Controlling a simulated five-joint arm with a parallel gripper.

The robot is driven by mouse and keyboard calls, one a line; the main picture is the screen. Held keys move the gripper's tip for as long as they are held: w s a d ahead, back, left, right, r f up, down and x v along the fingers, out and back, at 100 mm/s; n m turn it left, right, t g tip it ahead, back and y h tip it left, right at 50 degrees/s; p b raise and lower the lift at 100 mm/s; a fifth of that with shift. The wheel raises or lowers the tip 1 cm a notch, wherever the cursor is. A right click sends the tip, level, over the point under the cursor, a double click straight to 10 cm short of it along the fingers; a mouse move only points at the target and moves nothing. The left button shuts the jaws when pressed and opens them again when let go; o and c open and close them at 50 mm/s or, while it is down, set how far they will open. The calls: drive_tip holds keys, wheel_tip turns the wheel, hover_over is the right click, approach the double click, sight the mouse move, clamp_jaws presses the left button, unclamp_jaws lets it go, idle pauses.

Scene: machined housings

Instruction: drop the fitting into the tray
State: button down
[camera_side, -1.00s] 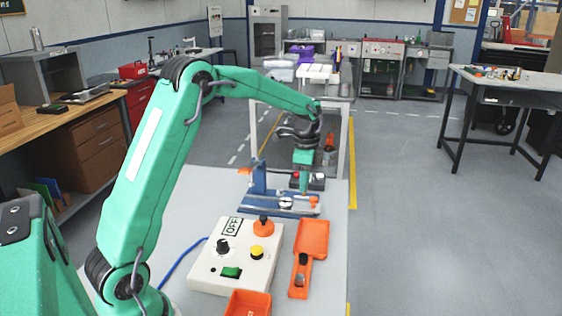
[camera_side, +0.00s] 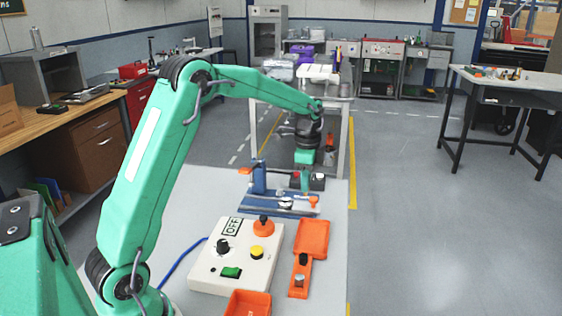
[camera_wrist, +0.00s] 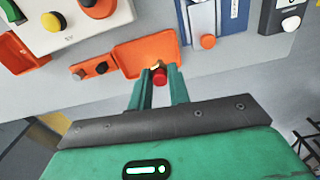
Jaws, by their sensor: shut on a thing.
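My gripper (camera_wrist: 158,73) is shut on the fitting (camera_wrist: 160,79), a small red piece with a brass-coloured part, held between its green fingertips. In the wrist view the fitting overlaps the near edge of the orange tray (camera_wrist: 133,57); its height above the tray cannot be told from this view. In the side view the tray (camera_side: 313,236) lies on the table right of the control box, and my gripper (camera_side: 305,180) is up beyond it, in line with the blue fixture. The fitting is too small to make out surely there.
The white control box (camera_side: 238,257) stands left of the tray. An orange holder with a black knob (camera_side: 301,274) adjoins the tray, and an orange bin (camera_side: 248,303) is at the front. The blue fixture (camera_side: 275,204) stands behind. Bare table lies right of the tray.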

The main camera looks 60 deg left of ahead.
drive_tip(key=d+f, duration=0.6)
drive_tip(key=shift+s+d, duration=0.3)
hover_over(316, 243)
drive_tip(key=shift+f, duration=2.95)
drive_tip(key=c, duration=1.3)
unclamp_jaws()
drive_tip(key=shift+o, duration=0.2)
drive_tip(key=shift+r, duration=0.1)
